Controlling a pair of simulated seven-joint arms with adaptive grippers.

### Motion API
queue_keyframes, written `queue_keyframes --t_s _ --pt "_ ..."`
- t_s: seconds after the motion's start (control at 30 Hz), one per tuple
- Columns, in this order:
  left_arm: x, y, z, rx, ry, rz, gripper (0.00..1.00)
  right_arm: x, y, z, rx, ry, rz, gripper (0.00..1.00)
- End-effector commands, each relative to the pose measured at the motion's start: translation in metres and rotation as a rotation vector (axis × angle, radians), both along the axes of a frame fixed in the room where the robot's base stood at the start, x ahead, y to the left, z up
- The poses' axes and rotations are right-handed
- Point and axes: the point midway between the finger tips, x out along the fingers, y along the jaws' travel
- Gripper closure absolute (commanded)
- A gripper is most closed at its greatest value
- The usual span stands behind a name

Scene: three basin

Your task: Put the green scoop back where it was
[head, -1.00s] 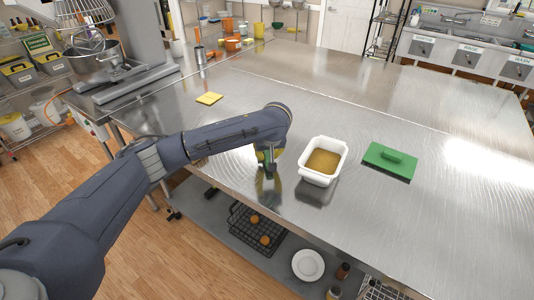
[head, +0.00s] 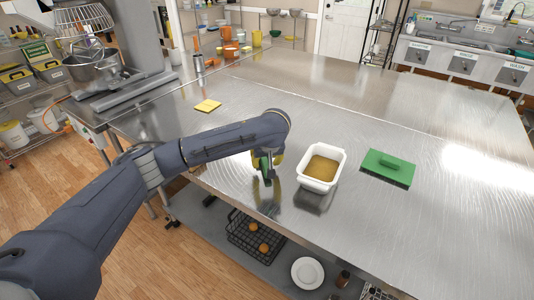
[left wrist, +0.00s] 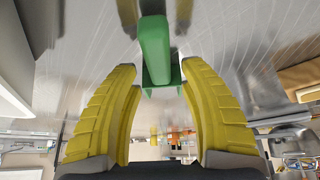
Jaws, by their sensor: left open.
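The green scoop (head: 264,164) shows in the head view just below the end of my left arm, left of the white basin. My left gripper (head: 268,170) points down there, partly hidden by my own arm. In the left wrist view the green scoop (left wrist: 155,48) lies between and just beyond the yellow fingertips of my left gripper (left wrist: 160,72). The fingers are apart, with visible gaps beside the green part. Whether the scoop touches the table is unclear. My right gripper is not in view.
A white basin (head: 342,160) with brown contents stands on the steel table (head: 430,235). A yellow sponge (head: 207,106) lies at the back left. The table's front edge is close to my gripper.

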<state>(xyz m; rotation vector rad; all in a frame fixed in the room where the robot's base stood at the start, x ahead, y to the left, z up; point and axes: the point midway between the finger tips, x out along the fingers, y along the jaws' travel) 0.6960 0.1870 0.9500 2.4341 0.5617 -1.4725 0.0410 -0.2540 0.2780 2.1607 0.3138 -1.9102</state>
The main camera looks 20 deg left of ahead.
Motion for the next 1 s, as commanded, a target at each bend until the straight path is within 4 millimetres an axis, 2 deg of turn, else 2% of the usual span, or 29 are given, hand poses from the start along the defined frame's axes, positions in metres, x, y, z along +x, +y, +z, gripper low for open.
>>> queue_keyframes --t_s 0.3,0.5,0.8,1.0 --pt "-0.022 -0.011 0.052 0.002 -0.006 -0.004 0.58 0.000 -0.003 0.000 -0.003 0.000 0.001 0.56" --pt "-0.035 -0.017 0.077 0.002 -0.004 -0.002 0.58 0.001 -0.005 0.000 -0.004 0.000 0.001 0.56" --pt "-0.045 -0.021 0.096 0.001 -0.002 -0.001 0.58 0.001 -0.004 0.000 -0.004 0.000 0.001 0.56" --pt "-0.047 -0.022 0.099 0.000 -0.001 0.000 0.58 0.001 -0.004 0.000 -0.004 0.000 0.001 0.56"
